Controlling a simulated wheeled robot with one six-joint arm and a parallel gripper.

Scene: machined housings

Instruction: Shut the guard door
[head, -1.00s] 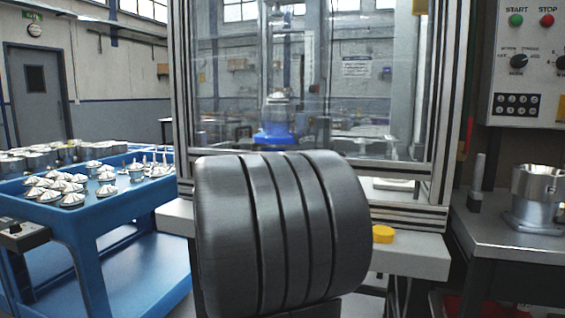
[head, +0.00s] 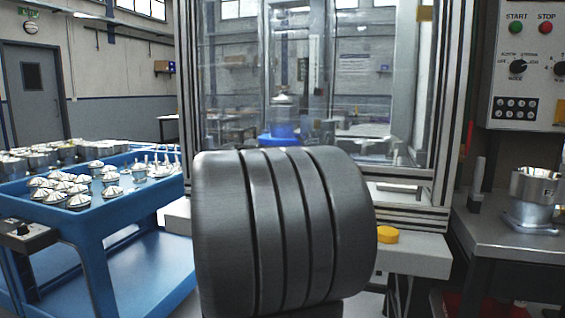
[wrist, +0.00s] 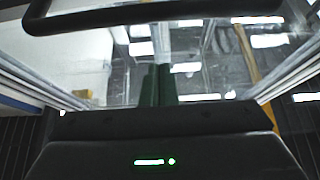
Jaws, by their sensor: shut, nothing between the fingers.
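The guard door (head: 350,110) shows in the head view as a large clear panel in a silver aluminium frame, on the front of the machine cell. Its lower middle is hidden behind my grey arm. In the wrist view a black bar handle (wrist: 150,13) crosses the top, in front of clear panes. My gripper (wrist: 160,70) shows in the wrist view with its dark green fingers together and empty. The fingertips lie below the bar in the picture; I cannot tell whether they touch anything. My gripper is hidden in the head view.
A blue trolley (head: 120,235) with several metal parts stands at the left. A control box (head: 525,65) hangs at the right above a bench (head: 510,240) with a metal housing (head: 535,200). A yellow disc (head: 387,235) is on the ledge. A blue fixture shows behind the panel.

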